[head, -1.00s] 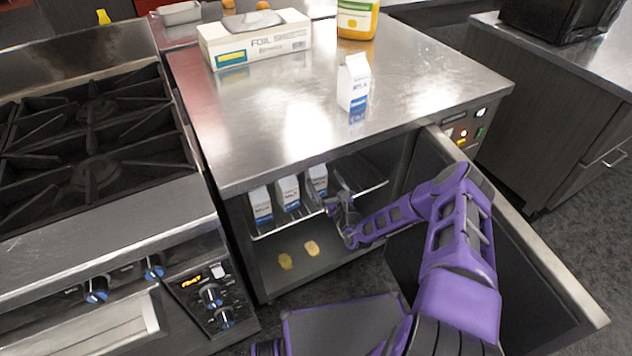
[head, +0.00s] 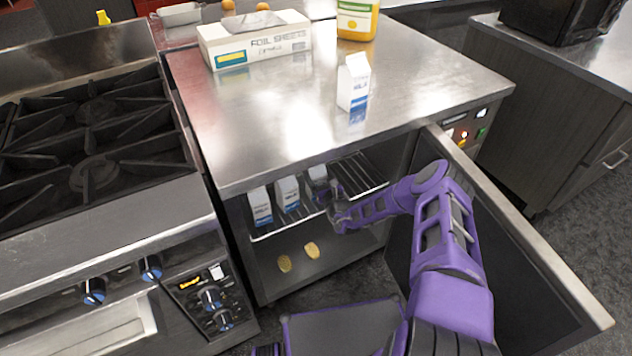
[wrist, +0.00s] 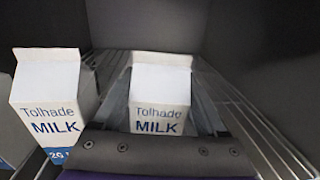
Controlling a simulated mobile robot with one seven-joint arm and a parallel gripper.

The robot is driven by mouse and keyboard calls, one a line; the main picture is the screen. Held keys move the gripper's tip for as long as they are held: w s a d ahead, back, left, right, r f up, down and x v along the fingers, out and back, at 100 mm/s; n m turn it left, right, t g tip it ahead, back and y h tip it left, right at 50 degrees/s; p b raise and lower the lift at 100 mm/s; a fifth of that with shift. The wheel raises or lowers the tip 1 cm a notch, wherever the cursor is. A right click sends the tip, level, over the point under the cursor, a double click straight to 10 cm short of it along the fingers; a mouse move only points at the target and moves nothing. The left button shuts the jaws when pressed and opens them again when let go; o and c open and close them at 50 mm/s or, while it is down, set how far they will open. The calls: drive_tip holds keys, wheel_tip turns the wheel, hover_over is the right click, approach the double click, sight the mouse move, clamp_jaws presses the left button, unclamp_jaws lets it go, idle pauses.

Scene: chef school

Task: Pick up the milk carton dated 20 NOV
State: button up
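Three white-and-blue milk cartons stand in a row on the wire shelf in the open cabinet: left (head: 260,206), middle (head: 287,192) and right (head: 317,173). My gripper (head: 336,192) is at the right carton. In the wrist view, its fingers lie on either side of that carton (wrist: 160,92), apparently with small gaps. The carton's lower front and date are hidden behind my gripper. The neighbouring carton at left in the wrist view (wrist: 48,100) shows a blue band reading "20" and a cut-off letter. Another milk carton (head: 354,82) stands on the counter.
The steel counter (head: 430,80) overhangs the cabinet opening. The open door (head: 520,240) is to the right of my arm. Two yellowish items (head: 312,250) lie on the cabinet floor. The wire shelf (head: 362,172) is empty to the right. A stove (head: 90,160) stands at left.

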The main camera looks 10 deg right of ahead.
clamp_jaws()
